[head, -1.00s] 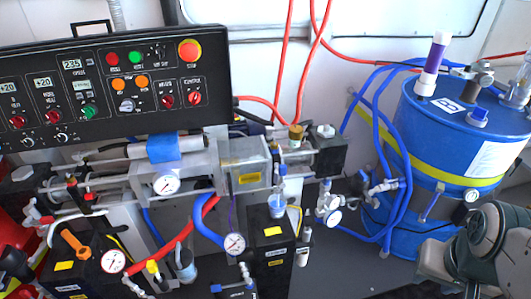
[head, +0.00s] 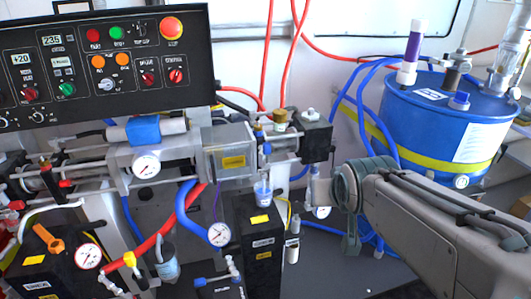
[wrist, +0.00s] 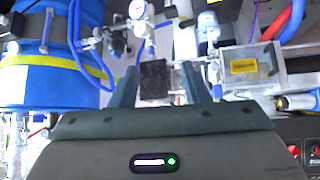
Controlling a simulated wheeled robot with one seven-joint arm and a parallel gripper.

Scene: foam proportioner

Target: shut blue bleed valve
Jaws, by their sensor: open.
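The blue bleed valve (head: 266,149) is a small blue handle on a brass and metal fitting, right of the clear housing in the head view. A clear cup with blue liquid (head: 263,191) hangs below it. The handle's exact angle is too small to tell. My gripper (wrist: 160,72) is open in the wrist view, with a dark block end of the pump line (wrist: 154,79) showing between and beyond its fingers. Nothing is held. A bit of blue (wrist: 217,90) shows just right of the right finger. In the head view my arm reaches in from the right; its fingertips are not clear there.
The blue drum (head: 440,125) with hoses stands at right, behind my arm. The black control panel (head: 95,65) is at upper left. Gauges (head: 219,235) and a black pump block (head: 265,250) crowd the front. Red hoses (head: 271,60) hang above the pump line.

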